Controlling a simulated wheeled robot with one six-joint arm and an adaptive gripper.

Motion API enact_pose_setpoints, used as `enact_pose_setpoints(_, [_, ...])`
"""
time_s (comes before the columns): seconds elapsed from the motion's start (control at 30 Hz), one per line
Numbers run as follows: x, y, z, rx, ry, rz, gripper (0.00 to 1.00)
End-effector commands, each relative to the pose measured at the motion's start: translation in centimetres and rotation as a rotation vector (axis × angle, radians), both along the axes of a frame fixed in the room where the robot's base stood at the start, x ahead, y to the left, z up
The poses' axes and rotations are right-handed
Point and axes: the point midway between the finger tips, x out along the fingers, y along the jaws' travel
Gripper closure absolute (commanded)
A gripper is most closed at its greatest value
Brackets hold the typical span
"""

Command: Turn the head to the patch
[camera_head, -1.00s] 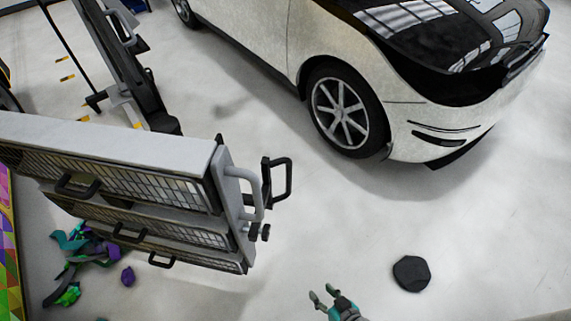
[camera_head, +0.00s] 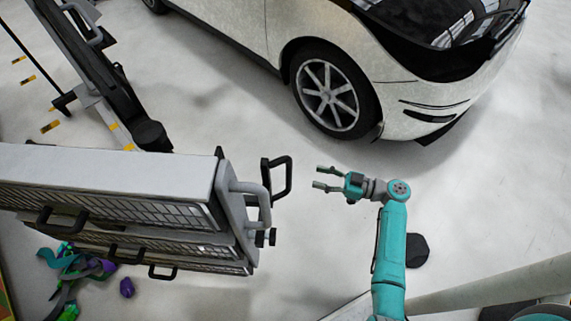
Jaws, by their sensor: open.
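My gripper (camera_head: 322,178) is open and empty. It is on the end of my teal arm and points left, toward the dark handle on the end of the grey lamp unit. A gap of bare floor shows between the fingers and that handle in the picture. The lamp head (camera_head: 110,170) is a tilted grey unit with several stacked panels, grilles and dark handles (camera_head: 276,178). A white car (camera_head: 420,100) stands behind, with its front wheel (camera_head: 327,95) facing the unit. I cannot pick out a distinct patch on the car.
A dark stand (camera_head: 110,85) rises at the upper left. Purple, teal and green scraps (camera_head: 75,270) lie on the floor at lower left. A dark lump (camera_head: 417,250) lies behind my arm. The floor between unit and car is clear.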

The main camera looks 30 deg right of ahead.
Motion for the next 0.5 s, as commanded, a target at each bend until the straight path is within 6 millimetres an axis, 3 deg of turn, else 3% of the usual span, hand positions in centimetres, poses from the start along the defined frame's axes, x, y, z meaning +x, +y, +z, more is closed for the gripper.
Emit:
enact_pose_setpoints(0.17, [0.7, 0.6, 0.2, -0.001, -0.013, 0.008, 0.53])
enact_pose_setpoints(0.5, [4.4, 4.9, 0.2, 0.000, -0.009, 0.009, 0.53])
